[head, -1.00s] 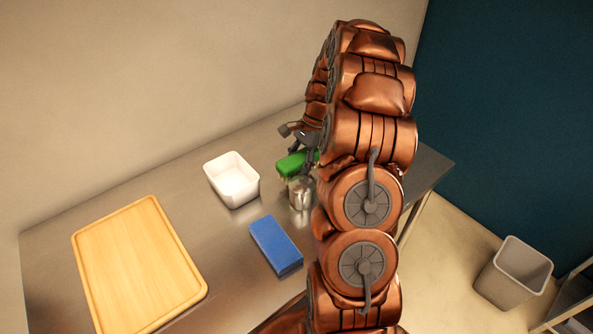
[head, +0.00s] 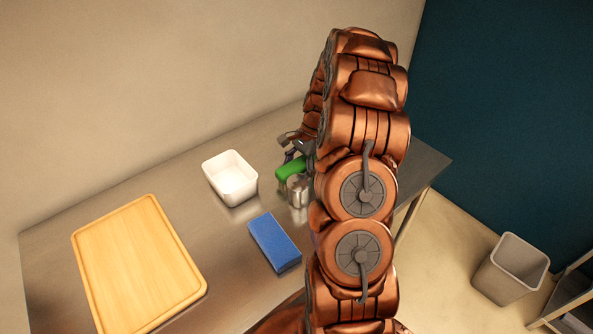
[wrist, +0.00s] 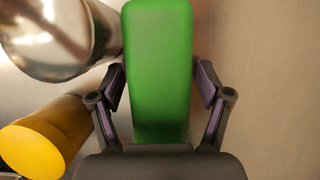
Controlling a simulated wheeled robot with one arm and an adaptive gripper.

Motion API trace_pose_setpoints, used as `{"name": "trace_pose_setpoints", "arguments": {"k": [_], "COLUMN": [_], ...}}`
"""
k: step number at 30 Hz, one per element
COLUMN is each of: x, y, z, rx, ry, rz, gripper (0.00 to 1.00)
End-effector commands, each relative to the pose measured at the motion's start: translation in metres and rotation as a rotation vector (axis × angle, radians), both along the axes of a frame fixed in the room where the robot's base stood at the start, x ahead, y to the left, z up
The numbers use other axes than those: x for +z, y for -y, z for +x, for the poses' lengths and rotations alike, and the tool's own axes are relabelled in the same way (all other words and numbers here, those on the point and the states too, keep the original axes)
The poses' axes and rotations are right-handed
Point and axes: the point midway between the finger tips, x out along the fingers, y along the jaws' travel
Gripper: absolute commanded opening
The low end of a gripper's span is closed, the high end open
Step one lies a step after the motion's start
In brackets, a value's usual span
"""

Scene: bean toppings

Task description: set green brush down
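The green brush (head: 290,169) is over the far part of the steel table, close behind a metal cup (head: 298,188). In the wrist view the brush's green back (wrist: 158,70) lies between the two fingers of my gripper (wrist: 160,82). The fingertips meet its side edges, so my gripper appears shut on it. The gripper also shows in the head view (head: 299,150), partly hidden by my arm. The brush's underside is hidden, and I cannot tell whether it touches the table.
The metal cup also shows in the wrist view (wrist: 60,35), beside a yellow object (wrist: 40,135). A white container (head: 231,190), a blue block (head: 274,242) and a wooden board (head: 138,262) stand to the left and front. A bin (head: 511,268) is on the floor.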

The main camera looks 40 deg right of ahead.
Motion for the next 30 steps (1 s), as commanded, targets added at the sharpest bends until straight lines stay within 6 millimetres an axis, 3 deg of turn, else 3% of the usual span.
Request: {"name": "trace_pose_setpoints", "arguments": {"k": [11, 30], "x": [0.008, 0.097], "y": [0.003, 0.04], "z": [0.001, 0.001], "rx": [-0.001, -0.001], "ry": [0.002, 0.003], "rz": [-0.001, -0.001], "gripper": [0.77, 0.77]}}
